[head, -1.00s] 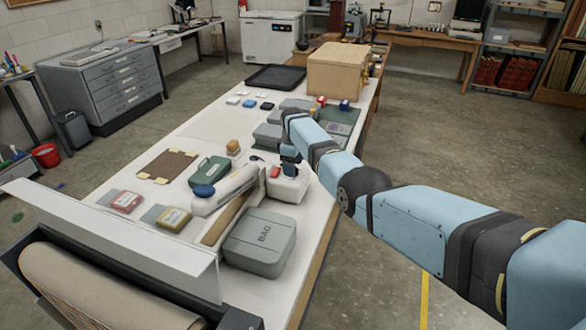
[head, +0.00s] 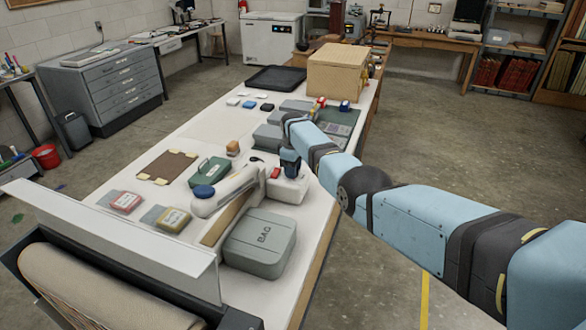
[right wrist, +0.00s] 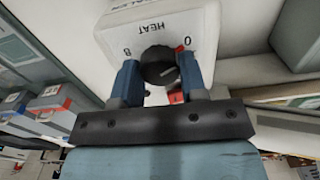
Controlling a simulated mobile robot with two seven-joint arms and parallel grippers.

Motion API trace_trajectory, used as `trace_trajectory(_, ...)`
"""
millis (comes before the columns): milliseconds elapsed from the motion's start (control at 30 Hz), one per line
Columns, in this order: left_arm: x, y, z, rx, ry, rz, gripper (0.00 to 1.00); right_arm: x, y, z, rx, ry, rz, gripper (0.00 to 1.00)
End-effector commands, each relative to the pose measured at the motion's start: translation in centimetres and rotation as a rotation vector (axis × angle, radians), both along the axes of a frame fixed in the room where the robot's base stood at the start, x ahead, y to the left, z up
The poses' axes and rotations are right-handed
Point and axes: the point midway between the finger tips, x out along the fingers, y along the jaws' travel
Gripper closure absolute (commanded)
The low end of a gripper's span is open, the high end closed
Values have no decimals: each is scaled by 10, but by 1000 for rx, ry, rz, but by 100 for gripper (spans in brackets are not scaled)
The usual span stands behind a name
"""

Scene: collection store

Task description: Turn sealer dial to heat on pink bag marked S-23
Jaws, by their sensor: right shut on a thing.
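The sealer has a white end box (head: 287,188) and a long pale arm (head: 226,190) on the table. My right gripper (head: 290,168) points down at the end box. In the right wrist view the sealer's end face (right wrist: 155,25) reads HEAT, with B and 0 beside a round dark dial (right wrist: 158,66). My right gripper (right wrist: 159,70) has its blue fingers on both sides of the dial, shut on it. I cannot tell the dial's exact setting. I cannot make out a pink bag or the mark S-23 in either view. My left gripper is out of view.
A red-labelled packet (head: 124,202), a yellow-labelled packet (head: 172,219), a green case (head: 209,171) and a brown board (head: 167,167) lie left. A cardboard box (head: 338,70) stands at the far end.

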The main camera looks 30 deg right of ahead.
Motion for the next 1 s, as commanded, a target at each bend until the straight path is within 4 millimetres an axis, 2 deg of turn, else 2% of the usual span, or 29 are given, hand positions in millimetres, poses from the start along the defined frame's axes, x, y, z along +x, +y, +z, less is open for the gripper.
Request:
trace_trajectory(267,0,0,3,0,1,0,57,0,0,1,-1,1,-158,84)
trace_trajectory(1000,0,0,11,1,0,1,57,0,0,1,-1,-1,-813,84)
